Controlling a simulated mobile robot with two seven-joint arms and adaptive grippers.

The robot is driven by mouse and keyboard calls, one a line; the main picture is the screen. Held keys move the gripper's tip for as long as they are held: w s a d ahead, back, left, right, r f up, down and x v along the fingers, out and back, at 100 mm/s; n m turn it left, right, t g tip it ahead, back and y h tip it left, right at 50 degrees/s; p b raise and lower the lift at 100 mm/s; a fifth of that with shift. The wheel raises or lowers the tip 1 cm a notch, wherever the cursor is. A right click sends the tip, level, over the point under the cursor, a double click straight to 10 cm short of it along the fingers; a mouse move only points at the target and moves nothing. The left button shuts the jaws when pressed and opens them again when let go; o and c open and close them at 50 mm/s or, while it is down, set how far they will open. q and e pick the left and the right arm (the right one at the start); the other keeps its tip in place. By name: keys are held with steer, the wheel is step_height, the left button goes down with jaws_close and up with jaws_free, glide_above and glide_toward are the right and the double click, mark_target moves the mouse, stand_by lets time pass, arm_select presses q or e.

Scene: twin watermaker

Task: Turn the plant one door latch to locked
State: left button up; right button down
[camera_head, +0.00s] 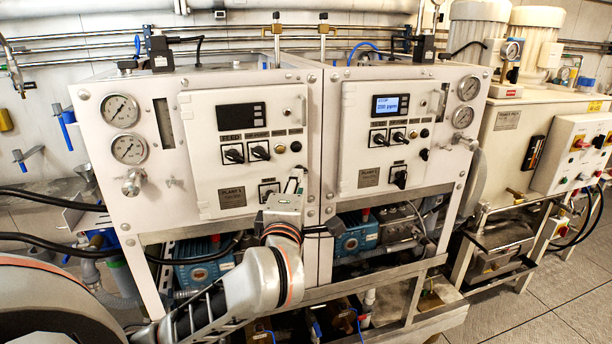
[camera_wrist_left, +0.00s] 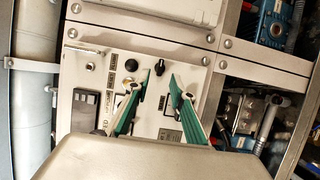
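The plant one door (camera_head: 245,135) is a white panel on the left cabinet, marked by a PLANT 1 plate (camera_head: 232,196). My left gripper (camera_head: 297,180) is in front of the door's lower right corner, below that fitting. In the left wrist view its green-padded fingers (camera_wrist_left: 156,82) are apart with nothing held; a black knob (camera_wrist_left: 161,70) shows between them. My right gripper is not in view.
Black selector knobs (camera_head: 246,153) and a small display (camera_head: 242,116) are on the same door. The right cabinet (camera_head: 385,130) stands close beside it with a similar door. Gauges (camera_head: 124,130) and a valve (camera_head: 133,181) stick out at the left. Pumps and pipes sit below.

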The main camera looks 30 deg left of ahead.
arm_select(q)
steer(key=shift+x, duration=2.45)
jaws_close()
